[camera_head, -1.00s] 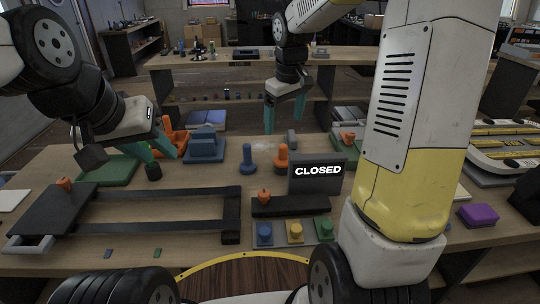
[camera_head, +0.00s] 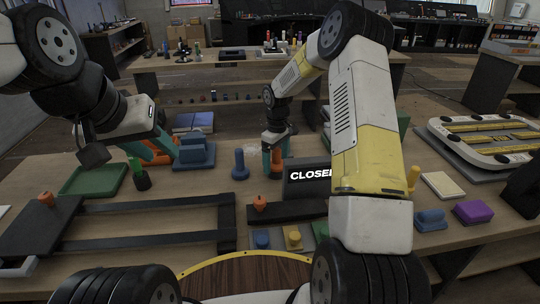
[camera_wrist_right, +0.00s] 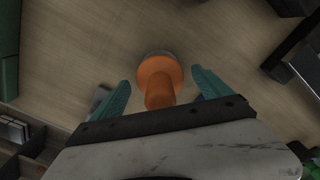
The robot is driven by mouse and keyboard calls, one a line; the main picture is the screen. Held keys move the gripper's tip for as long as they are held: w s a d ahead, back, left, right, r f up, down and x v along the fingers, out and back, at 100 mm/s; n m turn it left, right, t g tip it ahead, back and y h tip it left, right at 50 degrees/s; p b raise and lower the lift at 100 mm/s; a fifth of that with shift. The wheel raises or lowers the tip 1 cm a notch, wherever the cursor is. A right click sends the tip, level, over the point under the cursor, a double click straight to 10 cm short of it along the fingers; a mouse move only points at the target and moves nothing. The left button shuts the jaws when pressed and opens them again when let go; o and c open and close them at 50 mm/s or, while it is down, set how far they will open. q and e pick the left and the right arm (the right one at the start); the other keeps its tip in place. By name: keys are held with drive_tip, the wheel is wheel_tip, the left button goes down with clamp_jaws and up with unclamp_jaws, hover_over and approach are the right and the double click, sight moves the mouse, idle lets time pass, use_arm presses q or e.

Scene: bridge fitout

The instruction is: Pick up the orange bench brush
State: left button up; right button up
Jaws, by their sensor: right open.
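The orange bench brush (camera_head: 277,163) stands upright on the table behind the CLOSED sign. In the right wrist view its orange handle and round collar (camera_wrist_right: 160,78) lie between my two fingers, with a gap on each side. My right gripper (camera_head: 271,150) is open and lowered around the brush in the head view; the brush is partly hidden there. My left gripper (camera_head: 151,150) is empty, with its teal fingers apart, above the left part of the table near a green-handled object (camera_head: 139,175).
A similar blue upright object (camera_head: 240,165) stands close left of the brush. The black CLOSED sign (camera_head: 307,178) is just in front. A blue block (camera_head: 195,152), a green tray (camera_head: 93,180) and a dark frame (camera_head: 150,206) are to the left. Purple block (camera_head: 473,212) at right.

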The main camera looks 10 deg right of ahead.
drive_tip(key=shift+f, duration=0.95)
drive_tip(key=shift+c, duration=0.2)
clamp_jaws()
drive_tip(key=shift+r, duration=0.1)
